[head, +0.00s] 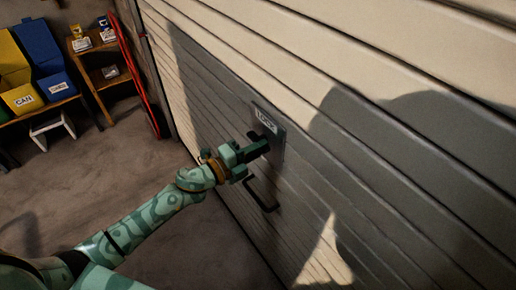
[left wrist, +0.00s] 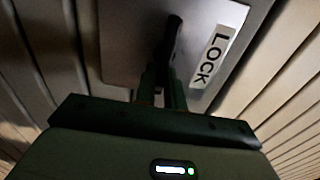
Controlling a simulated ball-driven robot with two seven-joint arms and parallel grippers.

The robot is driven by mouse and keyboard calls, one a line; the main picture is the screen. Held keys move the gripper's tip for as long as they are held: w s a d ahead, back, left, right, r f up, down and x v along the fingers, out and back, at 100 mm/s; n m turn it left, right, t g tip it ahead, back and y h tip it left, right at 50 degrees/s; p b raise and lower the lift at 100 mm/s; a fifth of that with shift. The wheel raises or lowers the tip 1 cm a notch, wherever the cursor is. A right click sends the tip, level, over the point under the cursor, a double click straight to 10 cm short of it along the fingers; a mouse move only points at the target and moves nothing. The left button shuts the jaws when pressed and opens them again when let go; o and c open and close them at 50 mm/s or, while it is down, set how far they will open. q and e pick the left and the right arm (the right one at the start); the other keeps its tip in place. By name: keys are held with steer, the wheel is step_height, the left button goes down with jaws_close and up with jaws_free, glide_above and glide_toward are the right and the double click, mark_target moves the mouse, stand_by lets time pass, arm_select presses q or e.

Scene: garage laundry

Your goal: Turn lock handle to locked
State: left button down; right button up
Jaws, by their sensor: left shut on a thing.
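A grey plate (head: 264,118) with a white "LOCK" label is fixed on the slatted garage door. The plate also shows in the left wrist view (left wrist: 125,45), with the label (left wrist: 214,58) to the right of the handle. My left gripper (head: 262,143) reaches in from the left to the plate, and its fingers are shut on the dark lock handle (left wrist: 174,36). In the left wrist view the handle's upper part sticks out beyond the fingers. The rest of the handle is hidden by the gripper. My right gripper is not in view.
A dark pull handle (head: 264,198) sticks out of the garage door (head: 345,165) just below my left gripper. At the far left are blue and yellow bins (head: 55,86), a wooden shelf (head: 100,78) and a red hose (head: 135,75). The floor (head: 110,165) between is mostly clear.

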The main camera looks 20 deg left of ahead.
arm_select(q)
steer(key=shift+f, duration=0.15)
steer(key=c, duration=1.5)
jaws_free()
steer(key=b+v, duration=0.1)
steer(key=v, duration=1.5)
steer(key=shift+s+a, duration=0.15)
